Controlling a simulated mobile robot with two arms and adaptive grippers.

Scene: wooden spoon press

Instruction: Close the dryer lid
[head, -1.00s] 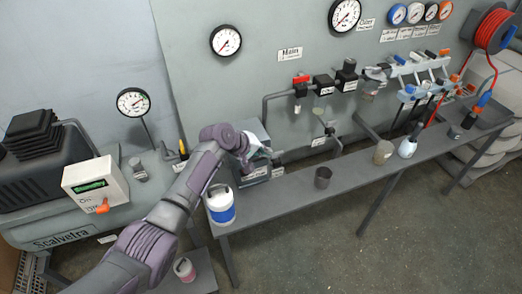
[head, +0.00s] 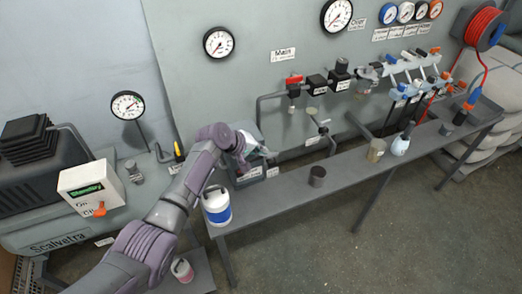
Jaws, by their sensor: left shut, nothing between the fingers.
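The grey box that seems to be the dryer (head: 250,178) stands at the left end of the long bench against the panel, with labels on its front. My left arm comes in from the lower left, and my left gripper (head: 262,154) is at the box's upper front. The gripper is shut with nothing visible in it. My wrist covers much of the box's top, so I cannot tell the lid's angle or whether the gripper touches it. My right gripper is out of view.
A white and blue canister (head: 216,208) stands on the bench (head: 280,197) just in front of the box. A dark cup (head: 317,176) stands to the right. Pipes and valves (head: 293,88) run along the panel behind. The floor (head: 300,250) in front is clear.

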